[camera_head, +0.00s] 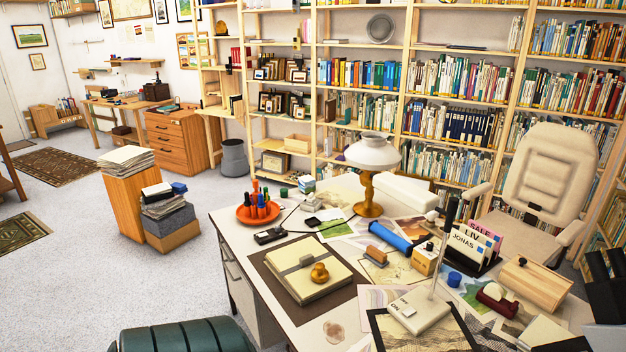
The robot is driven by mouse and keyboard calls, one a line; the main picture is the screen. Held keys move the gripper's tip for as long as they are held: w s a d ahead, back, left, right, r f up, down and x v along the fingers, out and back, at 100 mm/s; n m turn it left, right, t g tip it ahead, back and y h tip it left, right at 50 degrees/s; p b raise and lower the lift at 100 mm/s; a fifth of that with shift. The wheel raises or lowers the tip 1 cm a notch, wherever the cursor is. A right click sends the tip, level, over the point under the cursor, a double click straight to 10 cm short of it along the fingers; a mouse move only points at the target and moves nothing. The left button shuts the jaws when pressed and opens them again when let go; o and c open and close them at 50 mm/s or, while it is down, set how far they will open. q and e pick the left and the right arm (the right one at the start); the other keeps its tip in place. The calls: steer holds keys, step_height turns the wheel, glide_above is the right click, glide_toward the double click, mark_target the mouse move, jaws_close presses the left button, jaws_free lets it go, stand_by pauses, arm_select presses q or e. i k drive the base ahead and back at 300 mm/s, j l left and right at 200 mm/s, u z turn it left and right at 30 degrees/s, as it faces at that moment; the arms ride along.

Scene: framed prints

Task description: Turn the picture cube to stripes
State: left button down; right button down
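A small cube (306,184) with pale, bluish and green faces stands near the back edge of the desk, right of the orange tray. It is too small to tell which picture each face shows or whether any face has stripes. A yellow-orange block with a dark knob (426,259) stands at the desk's middle right.
The cluttered desk (235,222) holds an orange tray (243,213) of bottles, a white-shaded lamp (373,153), a notebook (308,275) with a brass-coloured knob, and a blue roll (389,236). Black holders crowd the right edge. A beige chair (550,185) stands behind.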

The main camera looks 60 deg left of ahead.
mark_target(306, 184)
steer(key=k+j+z, duration=0.1)
steer(key=k, duration=0.45)
steer(key=k+j, duration=0.25)
steer(key=k, duration=0.3)
steer(key=k+j+z, duration=0.15)
steer(key=k, duration=0.4)
steer(key=k+j, duration=0.1)
steer(key=j, duration=0.35)
steer(key=j+z, duration=0.15)
steer(key=j, duration=0.3)
steer(key=k+j, duration=0.2)
steer(key=j, duration=0.2)
steer(key=k+j+z, duration=0.15)
steer(key=j, duration=0.75)
steer(key=k+j+z, duration=0.1)
steer(key=j, duration=0.3)
steer(key=k+j+z, duration=0.1)
steer(key=k+j, duration=0.15)
steer(key=j, duration=0.15)
